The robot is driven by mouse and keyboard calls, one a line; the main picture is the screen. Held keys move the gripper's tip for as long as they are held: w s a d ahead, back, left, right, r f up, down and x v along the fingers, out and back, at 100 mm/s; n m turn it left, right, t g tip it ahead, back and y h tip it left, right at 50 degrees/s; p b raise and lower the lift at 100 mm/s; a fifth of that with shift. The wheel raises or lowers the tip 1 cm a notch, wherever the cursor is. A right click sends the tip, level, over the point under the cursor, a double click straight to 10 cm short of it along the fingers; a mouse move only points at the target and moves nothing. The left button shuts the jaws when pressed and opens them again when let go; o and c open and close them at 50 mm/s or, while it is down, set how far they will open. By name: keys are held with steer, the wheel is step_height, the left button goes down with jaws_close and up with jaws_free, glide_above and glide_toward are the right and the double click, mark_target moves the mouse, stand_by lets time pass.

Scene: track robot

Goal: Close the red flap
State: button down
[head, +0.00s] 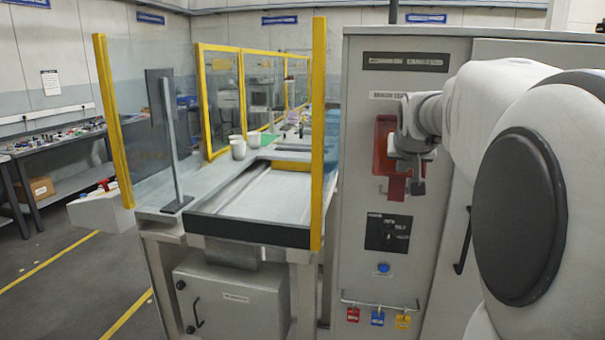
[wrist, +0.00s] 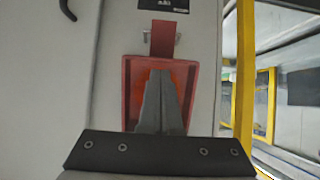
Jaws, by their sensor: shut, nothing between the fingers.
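A red box frame (head: 382,135) is set in the front of the grey cabinet, with an orange-red inside. In the wrist view the frame (wrist: 129,90) surrounds my fingers. The red flap (head: 396,187) hangs below the box in the head view, so the box front is open. In the wrist view the flap (wrist: 162,40) shows as a narrow red piece above the frame. My gripper (head: 416,186) is in front of the box and covers part of it. In the wrist view its fingers (wrist: 161,74) are together, in line with the open box. I cannot tell whether they touch anything.
Below the flap are a black switch panel (head: 388,232), a blue button (head: 383,268) and several coloured padlocks (head: 377,317) on a rail. A yellow post (head: 318,130) and a conveyor table (head: 262,195) stand to the left. A black cabinet handle (head: 463,240) is at the right.

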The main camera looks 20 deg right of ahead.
steer(key=w+f+t+b, duration=0.1)
steer(key=b, duration=0.3)
steer(key=d+f+t+h+b, duration=0.1)
steer(key=f+b, duration=0.1)
steer(key=b, duration=0.2)
steer(key=w+f+t+h+b, duration=0.1)
steer(key=b, duration=0.3)
steer(key=shift+w+d+f+b, duration=0.15)
steer(key=shift+w+d+b, duration=0.15)
steer(key=shift+b, duration=0.05)
steer(key=shift+w, duration=0.1)
